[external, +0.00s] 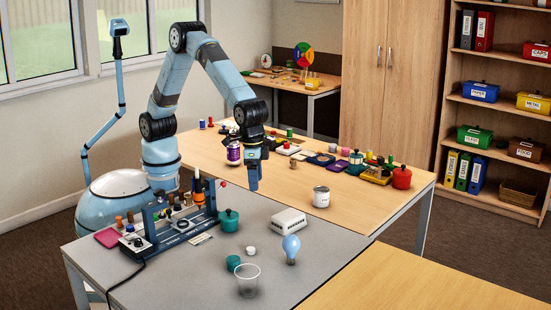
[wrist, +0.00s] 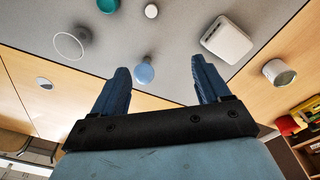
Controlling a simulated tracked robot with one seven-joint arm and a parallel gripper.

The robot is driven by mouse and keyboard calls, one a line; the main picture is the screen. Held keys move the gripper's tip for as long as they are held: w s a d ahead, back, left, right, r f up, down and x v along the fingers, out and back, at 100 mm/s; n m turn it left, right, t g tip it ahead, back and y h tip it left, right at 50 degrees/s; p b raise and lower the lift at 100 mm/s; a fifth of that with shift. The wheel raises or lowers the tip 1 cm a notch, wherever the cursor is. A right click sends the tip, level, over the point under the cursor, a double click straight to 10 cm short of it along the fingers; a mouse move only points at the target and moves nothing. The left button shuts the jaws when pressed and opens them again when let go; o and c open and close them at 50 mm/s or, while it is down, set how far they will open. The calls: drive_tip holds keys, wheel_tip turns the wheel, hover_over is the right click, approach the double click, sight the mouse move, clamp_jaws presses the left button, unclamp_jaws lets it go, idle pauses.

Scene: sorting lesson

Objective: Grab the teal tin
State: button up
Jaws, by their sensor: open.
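A small teal tin (external: 233,263) stands on the grey table, left of a white puck and behind a clear cup in the external view. A teal round thing (wrist: 108,5), which looks like this tin, is cut by the top edge of the wrist view. A larger teal lidded pot (external: 228,220) stands behind it, beside the blue rack. My gripper (external: 253,186) points down above the tables, well above and to the right of the tin. In the wrist view my gripper (wrist: 158,68) has its fingers spread with nothing between them.
Near the tin are the clear cup (external: 247,281), white puck (external: 251,249) and light bulb (external: 291,246). A white box (external: 289,222) lies farther back, and a white can (external: 321,197) stands on the wooden table. The front right of the grey table is clear.

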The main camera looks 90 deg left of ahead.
drive_tip(key=s+d+f, duration=0.7)
drive_tip(key=d+f, duration=0.3)
hover_over(234, 258)
drive_tip(key=shift+g+y, duration=0.3)
drive_tip(key=f, duration=0.8)
drive_tip(key=shift+w+a+f, duration=0.1)
drive_tip(key=shift+w+a, duration=0.05)
drive_tip(key=shift+w, duration=0.1)
drive_tip(key=shift+s+d+f, duration=0.1)
drive_tip(key=shift+d+f, duration=0.05)
drive_tip(key=shift+f, duration=1.2)
drive_tip(key=shift+s+d+f, duration=0.1)
drive_tip(key=shift+d+f, duration=0.05)
drive_tip(key=shift+f, duration=1.15)
drive_tip(key=c, duration=1.1)
drive_tip(key=shift+r, duration=0.15)
